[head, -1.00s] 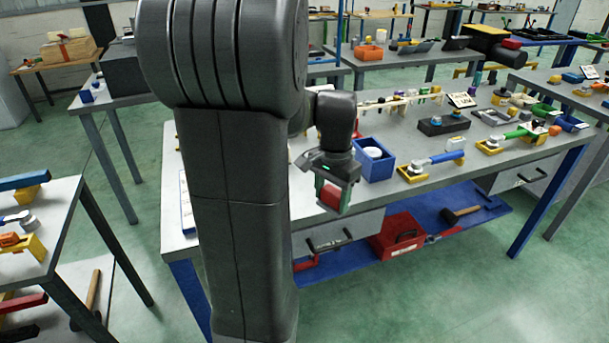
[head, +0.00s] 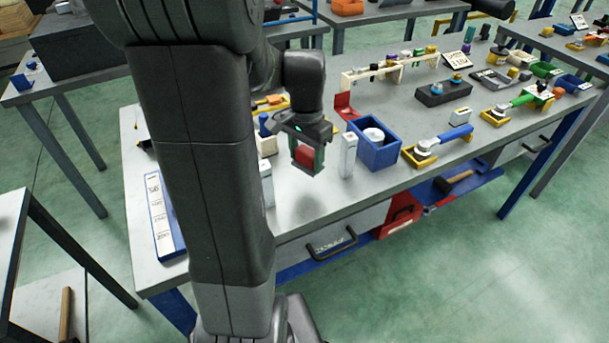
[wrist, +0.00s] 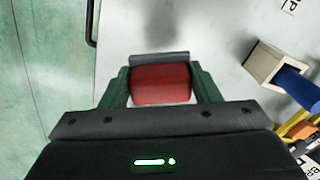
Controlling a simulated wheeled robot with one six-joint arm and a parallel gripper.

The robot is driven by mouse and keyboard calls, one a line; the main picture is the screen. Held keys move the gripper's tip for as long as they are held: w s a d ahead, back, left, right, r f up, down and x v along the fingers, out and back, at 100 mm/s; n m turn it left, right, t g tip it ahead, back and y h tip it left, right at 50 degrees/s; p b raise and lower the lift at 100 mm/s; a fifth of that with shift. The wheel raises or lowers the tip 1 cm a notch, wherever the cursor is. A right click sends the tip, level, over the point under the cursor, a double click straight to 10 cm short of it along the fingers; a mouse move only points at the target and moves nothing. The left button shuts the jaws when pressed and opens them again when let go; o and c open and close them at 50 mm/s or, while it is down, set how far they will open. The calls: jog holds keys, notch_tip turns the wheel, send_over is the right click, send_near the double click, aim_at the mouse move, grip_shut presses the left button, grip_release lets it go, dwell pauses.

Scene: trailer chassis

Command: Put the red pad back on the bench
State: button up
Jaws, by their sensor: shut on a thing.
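The red pad (head: 303,155) is held between the fingers of my gripper (head: 306,158). In the wrist view the red pad (wrist: 161,84) fills the gap between the two green fingers of my gripper (wrist: 161,88). The gripper is shut on it. The pad is above the grey bench (head: 310,205), near its front edge, with a soft shadow on the bare top below. The pad appears apart from the bench top.
A white block (head: 347,155) and a blue box (head: 378,150) with a white round thing stand right of my gripper. A blue-edged board (head: 163,215) lies at the left end. My arm hides part of the bench. Bare top lies below the gripper.

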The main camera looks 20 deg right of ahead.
aim_at(306, 152)
notch_tip(306, 152, down, 7)
jog(key=shift+r, duration=0.2)
jog(key=shift+f, duration=0.1)
jog(key=shift+f, duration=0.15)
jog(key=o, duration=1)
jog(key=shift+o, duration=0.2)
jog(key=shift+r, duration=0.2)
notch_tip(306, 152, up, 12)
jog(key=shift+r, duration=0.1)
